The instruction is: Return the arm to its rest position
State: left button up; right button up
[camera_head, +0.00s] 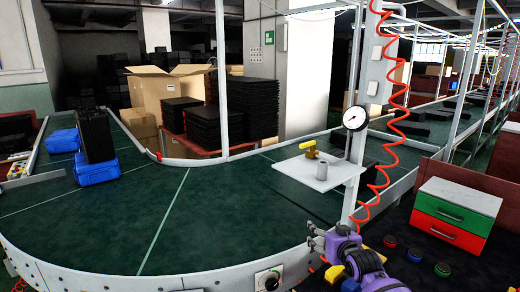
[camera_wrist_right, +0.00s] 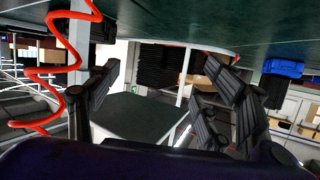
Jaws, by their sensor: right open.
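My right gripper (camera_head: 318,240) is at the bottom of the head view, in front of the conveyor's near rim, with my purple arm behind it. In the right wrist view its dark fingers (camera_wrist_right: 158,85) stand wide apart with nothing between them. My left gripper is not in either view.
A red coiled hose (camera_head: 385,150) hangs by a post. A drawer box (camera_head: 455,214) stands right, near coloured buttons (camera_head: 415,254).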

jog(key=s+f+g, duration=0.1)
jog(key=s+f, duration=0.6)
jog(key=s, duration=0.4)
jog(key=s+a+f+n+g, duration=0.1)
jog(key=s+f, duration=0.7)
jog(key=s, duration=0.3)
jog(key=s+f+h, duration=0.1)
jog(key=s+f, duration=0.7)
jog(key=s, duration=0.3)
jog(key=shift+a+g, duration=0.2)
jog(key=shift+g, duration=0.2)
jog(key=s+f, duration=0.1)
jog(key=s, duration=0.5)
jog(key=s+a+m+g, duration=0.1)
jog(key=s, duration=0.5)
jog(key=s+f+g, duration=0.1)
jog(key=s, duration=0.4)
jog(key=shift+s+a+f+m+h, duration=0.3)
jog(key=shift+s+a, duration=0.1)
jog(key=shift+c, duration=0.3)
